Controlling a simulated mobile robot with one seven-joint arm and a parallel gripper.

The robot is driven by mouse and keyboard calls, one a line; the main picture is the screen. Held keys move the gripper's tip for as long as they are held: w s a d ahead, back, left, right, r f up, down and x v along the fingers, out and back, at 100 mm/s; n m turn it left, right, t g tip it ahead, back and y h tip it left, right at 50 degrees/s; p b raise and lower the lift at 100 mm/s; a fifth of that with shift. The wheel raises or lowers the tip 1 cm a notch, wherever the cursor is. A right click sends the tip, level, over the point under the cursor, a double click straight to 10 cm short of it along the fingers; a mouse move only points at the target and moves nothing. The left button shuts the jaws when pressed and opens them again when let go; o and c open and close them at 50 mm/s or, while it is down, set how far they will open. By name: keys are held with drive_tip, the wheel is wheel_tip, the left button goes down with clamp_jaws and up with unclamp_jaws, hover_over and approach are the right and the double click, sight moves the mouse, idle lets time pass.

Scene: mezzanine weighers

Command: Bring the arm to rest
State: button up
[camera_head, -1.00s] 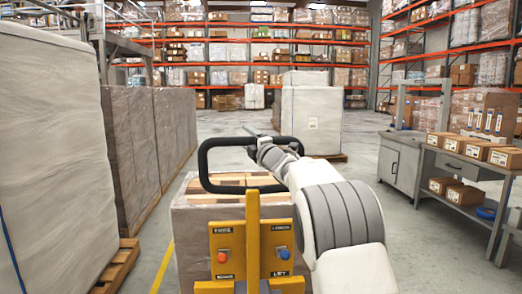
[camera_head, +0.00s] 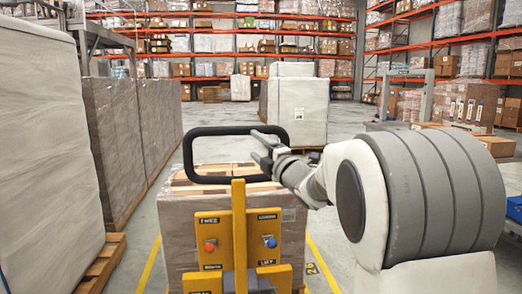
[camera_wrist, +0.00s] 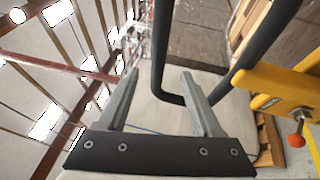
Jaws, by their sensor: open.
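My gripper (camera_head: 262,147) is open, with its fingers pointing left across the right end of the black handle loop (camera_head: 190,160) in the head view. In the wrist view my gripper (camera_wrist: 158,82) shows two spread grey fingers with nothing held. The black handle (camera_wrist: 157,60) shows beyond and between them there; I cannot tell whether they touch it. My arm is bent, with its large white and grey joint filling the right of the head view.
A yellow control post (camera_head: 239,235) with red and blue buttons stands in front of a wrapped load (camera_head: 180,235). Tall wrapped pallets (camera_head: 45,150) line the left. A bench with cartons (camera_head: 495,146) is at right, partly hidden by my arm. Open floor (camera_head: 215,120) lies beyond.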

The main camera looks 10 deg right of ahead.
drive_tip(key=shift+v, duration=0.85)
